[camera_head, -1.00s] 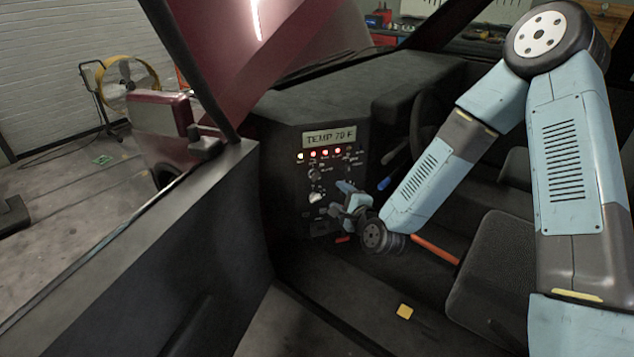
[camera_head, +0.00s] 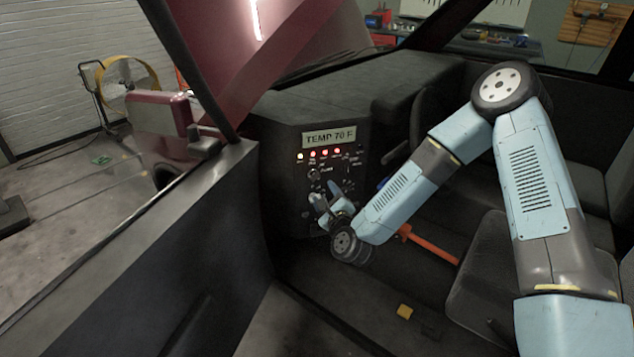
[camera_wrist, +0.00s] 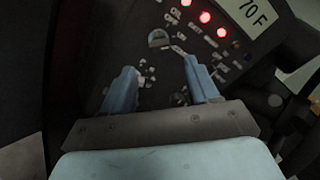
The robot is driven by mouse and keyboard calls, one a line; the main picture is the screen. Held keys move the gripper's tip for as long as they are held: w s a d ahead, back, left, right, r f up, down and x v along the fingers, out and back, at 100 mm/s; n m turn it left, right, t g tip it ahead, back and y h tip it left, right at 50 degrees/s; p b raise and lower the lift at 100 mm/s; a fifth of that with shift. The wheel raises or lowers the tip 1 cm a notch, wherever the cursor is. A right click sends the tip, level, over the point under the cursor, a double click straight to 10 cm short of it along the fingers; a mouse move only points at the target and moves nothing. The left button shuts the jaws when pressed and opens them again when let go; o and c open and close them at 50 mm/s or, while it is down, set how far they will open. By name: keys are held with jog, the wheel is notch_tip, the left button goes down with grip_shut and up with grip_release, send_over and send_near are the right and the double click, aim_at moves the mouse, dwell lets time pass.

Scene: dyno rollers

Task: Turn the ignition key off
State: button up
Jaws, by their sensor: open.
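The dark control panel (camera_head: 285,190) stands ahead, with a lit display reading TEMP 70 F (camera_head: 329,138) and a row of lit lamps (camera_head: 325,153). A silver knob (camera_wrist: 159,38) sits on the panel beyond my fingertips in the wrist view. My gripper (camera_head: 325,197) is open in front of the panel's lower part. In the wrist view its two blue fingers (camera_wrist: 160,66) stand apart, with small light fittings (camera_wrist: 147,72) near the left fingertip. I cannot make out which fitting is the ignition key. My fingers and wrist hide part of the lower panel in the head view.
The open door (camera_head: 140,270) borders the left side. A steering wheel (camera_head: 420,120) and seats lie to the right. An orange-red lever (camera_head: 432,247) is close to my wrist. A yellow piece (camera_head: 404,311) lies on the floor.

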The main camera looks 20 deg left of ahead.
aim_at(315, 176)
jog(key=x, duration=0.7)
jog(key=shift+w+a, duration=0.25)
jog(key=shift+w, duration=0.1)
